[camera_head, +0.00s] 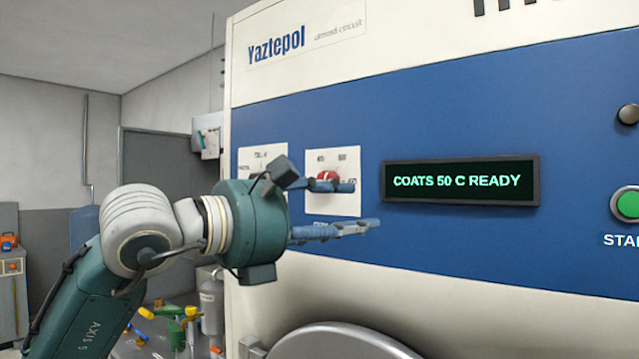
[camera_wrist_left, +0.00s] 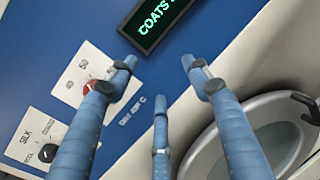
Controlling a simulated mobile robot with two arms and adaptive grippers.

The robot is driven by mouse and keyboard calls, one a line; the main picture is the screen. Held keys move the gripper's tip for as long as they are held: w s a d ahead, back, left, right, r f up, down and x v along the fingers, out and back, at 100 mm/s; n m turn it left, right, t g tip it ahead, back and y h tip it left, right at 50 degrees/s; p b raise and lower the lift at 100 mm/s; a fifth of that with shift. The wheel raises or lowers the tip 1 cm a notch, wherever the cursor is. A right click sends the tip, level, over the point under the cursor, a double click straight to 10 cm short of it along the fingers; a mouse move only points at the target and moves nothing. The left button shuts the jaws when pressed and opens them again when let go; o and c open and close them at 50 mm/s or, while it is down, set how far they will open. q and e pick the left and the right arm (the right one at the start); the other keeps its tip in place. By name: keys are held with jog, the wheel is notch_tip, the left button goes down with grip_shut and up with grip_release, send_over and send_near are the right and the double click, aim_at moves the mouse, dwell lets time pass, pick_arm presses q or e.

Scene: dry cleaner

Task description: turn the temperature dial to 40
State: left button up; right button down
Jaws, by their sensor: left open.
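The temperature dial (camera_head: 327,176) is a small red knob on a white label plate on the blue panel. In the head view it is partly hidden behind a finger of my left gripper. In the left wrist view the red dial (camera_wrist_left: 88,87) shows beside the left finger, with a "50" mark near it. My left gripper (camera_head: 362,206) is open and empty, its blue fingers spread in front of the panel; whether one touches the dial I cannot tell. The display (camera_head: 461,181) reads "COATS 50 C READY". My right gripper is not in view.
A second plate with a black knob (camera_wrist_left: 48,152) and the word "SILK" sits left of the dial. A green start button (camera_head: 628,204) is at the right edge. The round door (camera_head: 345,343) is below. Bottles (camera_head: 211,300) stand at the lower left.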

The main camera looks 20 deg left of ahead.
pick_arm(q)
jog(key=a+r+n+t+y, duration=0.25)
jog(key=a+r+y, duration=0.25)
jog(key=a, duration=0.5)
jog(key=p+x, duration=0.4)
jog(key=x, duration=0.7)
jog(key=shift+f+p, duration=0.25)
jog(key=shift+p, duration=0.1)
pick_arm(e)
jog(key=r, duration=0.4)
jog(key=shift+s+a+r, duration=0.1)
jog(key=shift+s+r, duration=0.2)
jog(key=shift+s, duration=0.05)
pick_arm(q)
jog(key=shift+c, duration=0.3)
jog(key=c, duration=1.1)
